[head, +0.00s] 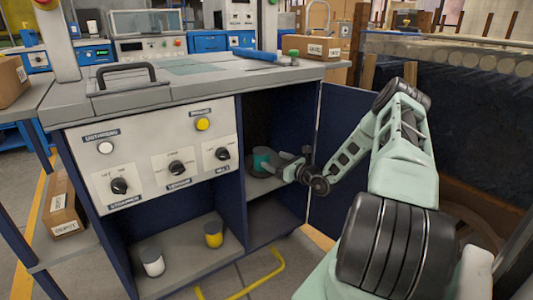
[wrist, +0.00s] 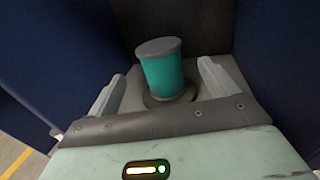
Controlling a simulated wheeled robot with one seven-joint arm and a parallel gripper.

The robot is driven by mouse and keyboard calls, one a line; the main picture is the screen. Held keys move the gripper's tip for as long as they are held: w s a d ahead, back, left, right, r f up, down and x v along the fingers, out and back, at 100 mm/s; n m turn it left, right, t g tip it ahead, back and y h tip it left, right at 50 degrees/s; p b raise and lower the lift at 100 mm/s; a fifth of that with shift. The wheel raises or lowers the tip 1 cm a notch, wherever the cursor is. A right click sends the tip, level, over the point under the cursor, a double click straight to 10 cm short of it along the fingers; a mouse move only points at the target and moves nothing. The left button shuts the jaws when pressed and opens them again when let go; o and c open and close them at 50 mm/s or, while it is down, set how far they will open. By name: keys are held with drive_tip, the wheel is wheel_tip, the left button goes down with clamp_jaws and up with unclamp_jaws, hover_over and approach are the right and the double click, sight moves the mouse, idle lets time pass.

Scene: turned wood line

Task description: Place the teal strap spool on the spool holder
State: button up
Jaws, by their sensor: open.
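The teal strap spool (head: 262,157) has grey ends and stands in the right compartment of the workbench. In the wrist view the spool (wrist: 163,75) stands over a dark round base (wrist: 153,103), which looks like the spool holder. Whether it is fully seated there I cannot tell. My gripper (head: 285,168) reaches into the compartment from the right. In the wrist view its two pale fingers (wrist: 161,72) are open, one on each side of the spool, with visible gaps between them and it.
A white spool (head: 152,262) and a yellow spool (head: 213,235) stand on the lower left shelf. The dark blue compartment walls (wrist: 75,50) are close on both sides. An open blue door (head: 328,150) stands beside my arm. A control panel (head: 155,155) is at left.

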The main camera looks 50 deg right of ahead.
drive_tip(key=shift+s, duration=1.25)
